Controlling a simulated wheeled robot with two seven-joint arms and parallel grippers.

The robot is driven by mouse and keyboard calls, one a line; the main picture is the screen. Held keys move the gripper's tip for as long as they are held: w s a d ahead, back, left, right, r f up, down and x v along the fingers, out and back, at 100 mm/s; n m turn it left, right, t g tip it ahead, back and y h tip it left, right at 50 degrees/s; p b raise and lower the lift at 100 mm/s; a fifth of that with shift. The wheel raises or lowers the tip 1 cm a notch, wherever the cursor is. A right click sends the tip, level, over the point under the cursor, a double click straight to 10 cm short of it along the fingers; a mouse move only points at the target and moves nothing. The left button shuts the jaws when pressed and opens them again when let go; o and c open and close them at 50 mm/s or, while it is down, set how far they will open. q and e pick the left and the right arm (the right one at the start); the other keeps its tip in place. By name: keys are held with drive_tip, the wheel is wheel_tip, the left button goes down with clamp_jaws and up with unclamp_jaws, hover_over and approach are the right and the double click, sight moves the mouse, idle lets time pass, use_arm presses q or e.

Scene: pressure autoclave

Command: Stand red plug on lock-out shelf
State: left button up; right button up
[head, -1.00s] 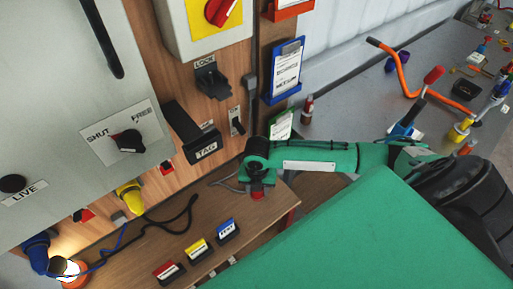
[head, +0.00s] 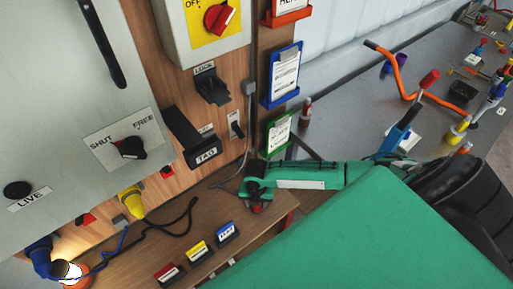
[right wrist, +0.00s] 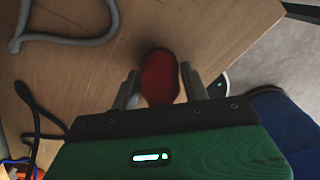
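The red plug (head: 256,208) shows just under my right gripper (head: 257,198) in the head view, over the right end of the wooden shelf (head: 150,238). In the right wrist view the red plug (right wrist: 159,78) sits between the two grey fingers of the right gripper (right wrist: 160,90), which is shut on it. The wooden shelf surface (right wrist: 215,35) lies behind it. I cannot tell whether the plug touches the shelf. The gripper hides the plug's upper part. My left gripper is not in view.
Red (head: 168,273), yellow (head: 197,251) and blue (head: 227,233) labelled holders stand along the shelf. A black cable (head: 170,230) and a grey cable (head: 228,184) lie on it. A yellow plug (head: 131,203) is on the panel. Bare shelf lies between the holders and gripper.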

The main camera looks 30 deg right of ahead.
drive_tip(key=shift+o, duration=1.3)
wheel_tip(320, 180, up, 12)
drive_tip(key=shift+r+b, duration=0.1)
drive_tip(key=shift+b, duration=1)
